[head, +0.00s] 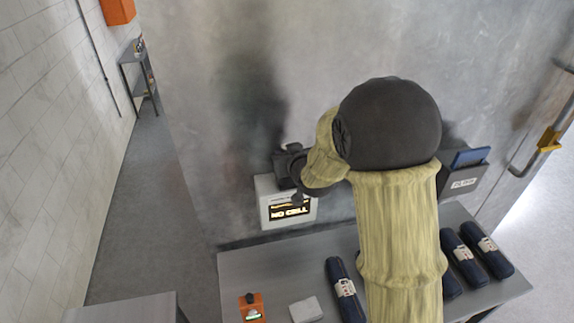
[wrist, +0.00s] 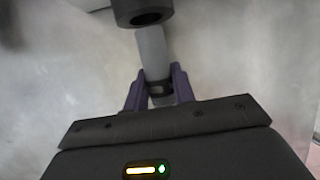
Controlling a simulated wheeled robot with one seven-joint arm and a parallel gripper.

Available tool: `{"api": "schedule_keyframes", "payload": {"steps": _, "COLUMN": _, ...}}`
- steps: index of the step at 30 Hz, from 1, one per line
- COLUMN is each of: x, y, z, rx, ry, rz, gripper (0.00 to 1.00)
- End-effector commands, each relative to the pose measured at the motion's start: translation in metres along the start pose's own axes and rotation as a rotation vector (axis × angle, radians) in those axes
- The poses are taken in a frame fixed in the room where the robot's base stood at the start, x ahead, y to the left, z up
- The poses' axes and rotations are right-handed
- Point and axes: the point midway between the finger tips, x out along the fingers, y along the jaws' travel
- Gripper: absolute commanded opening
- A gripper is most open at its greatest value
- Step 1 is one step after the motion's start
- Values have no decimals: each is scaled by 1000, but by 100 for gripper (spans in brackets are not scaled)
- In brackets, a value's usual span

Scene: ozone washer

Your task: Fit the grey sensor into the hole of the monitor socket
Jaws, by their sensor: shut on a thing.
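My gripper (wrist: 158,80) is shut on the grey sensor (wrist: 152,50), a pale cylinder with a dark band between my purple fingers. The sensor points up in the wrist view. Above it is the dark round monitor socket (wrist: 128,8), with its hole showing at the lower face. The sensor's far end meets the socket's lower edge in the picture; the hole looks dark, and I cannot tell whether they touch. In the head view the white monitor (head: 271,212), with a lit "NO CELL" display, is on the wall, partly covered by my gripper (head: 291,165).
A grey table (head: 240,270) stands below the monitor. It holds several dark rolls (head: 345,290), an orange device (head: 252,308) and a pale block (head: 306,310). A dark wall holder (head: 459,180) is right of my arm. Open floor lies at the left.

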Motion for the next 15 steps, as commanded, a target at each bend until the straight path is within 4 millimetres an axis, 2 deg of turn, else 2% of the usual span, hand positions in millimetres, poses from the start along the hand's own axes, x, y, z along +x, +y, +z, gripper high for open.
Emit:
{"api": "schedule_keyframes", "payload": {"steps": 10, "x": 13, "y": 0, "z": 32, "rx": 0, "ry": -5, "rz": 1, "gripper": 3}}
{"api": "schedule_keyframes", "payload": {"steps": 15, "x": 15, "y": 0, "z": 38, "rx": 0, "ry": -1, "rz": 0, "gripper": 3}}
